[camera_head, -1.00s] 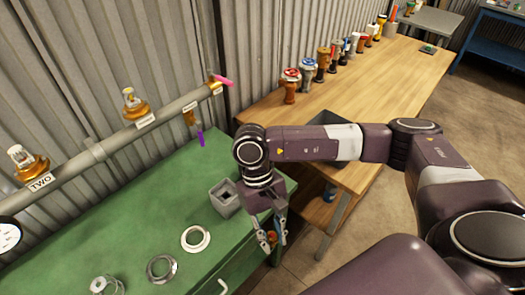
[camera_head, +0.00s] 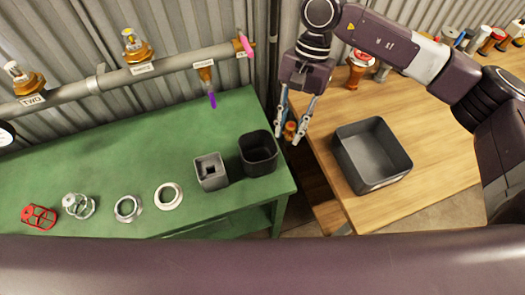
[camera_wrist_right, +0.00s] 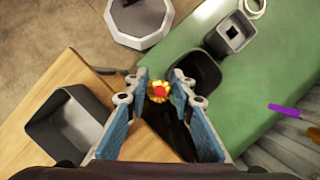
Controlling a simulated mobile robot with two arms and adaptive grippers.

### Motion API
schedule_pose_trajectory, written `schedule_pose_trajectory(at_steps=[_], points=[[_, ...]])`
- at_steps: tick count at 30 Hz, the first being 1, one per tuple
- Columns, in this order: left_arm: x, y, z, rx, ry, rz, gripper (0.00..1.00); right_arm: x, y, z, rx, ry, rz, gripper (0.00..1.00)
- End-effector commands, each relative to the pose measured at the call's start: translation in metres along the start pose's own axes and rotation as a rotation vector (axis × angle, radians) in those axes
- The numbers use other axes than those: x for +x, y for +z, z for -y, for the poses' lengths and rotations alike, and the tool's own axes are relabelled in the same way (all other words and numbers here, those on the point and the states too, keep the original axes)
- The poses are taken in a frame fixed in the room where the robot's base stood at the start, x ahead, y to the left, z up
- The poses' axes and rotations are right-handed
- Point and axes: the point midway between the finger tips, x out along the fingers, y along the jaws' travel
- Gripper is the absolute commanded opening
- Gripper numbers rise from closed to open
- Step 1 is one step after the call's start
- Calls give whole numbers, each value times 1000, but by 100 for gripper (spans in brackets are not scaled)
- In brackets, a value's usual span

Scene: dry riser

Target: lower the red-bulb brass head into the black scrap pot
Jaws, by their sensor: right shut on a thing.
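The brass head (camera_head: 290,130) hangs in my right gripper (camera_head: 291,134), gripped between its two fingers. Its red bulb (camera_wrist_right: 160,91) shows in the right wrist view, between the blue finger pads. The black scrap pot (camera_head: 258,153) stands open at the right end of the green bench; it also shows in the right wrist view (camera_wrist_right: 205,73). In the head view the gripper and head are just right of the pot, apart from it, seemingly above the gap between the benches. My left gripper is in neither current view.
A grey square-holed block (camera_head: 211,171) stands left of the pot. A dark grey open bin (camera_head: 372,155) sits on the wooden bench (camera_head: 440,150). A wall pipe (camera_head: 115,78) with brass heads and a purple-tipped drop (camera_head: 212,100) runs behind the green bench (camera_head: 150,155).

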Motion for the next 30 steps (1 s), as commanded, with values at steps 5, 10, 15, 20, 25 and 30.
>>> schedule_pose_trajectory(at_steps=[5,10,15,20,25,30], points=[[-4,2,7,3,-8,3,40,-47,19,53,147,-59,15,0],[-5,5,11,3,-12,7,40,-67,30,74,221,-81,28,0],[0,6,11,3,-12,8,40,-59,28,77,237,-84,33,0],[8,6,8,2,-9,7,40,-34,19,76,237,-82,34,0],[16,6,4,1,-5,6,40,-6,8,76,235,-83,34,0],[20,6,4,1,-4,5,40,14,0,76,236,-83,33,0]])
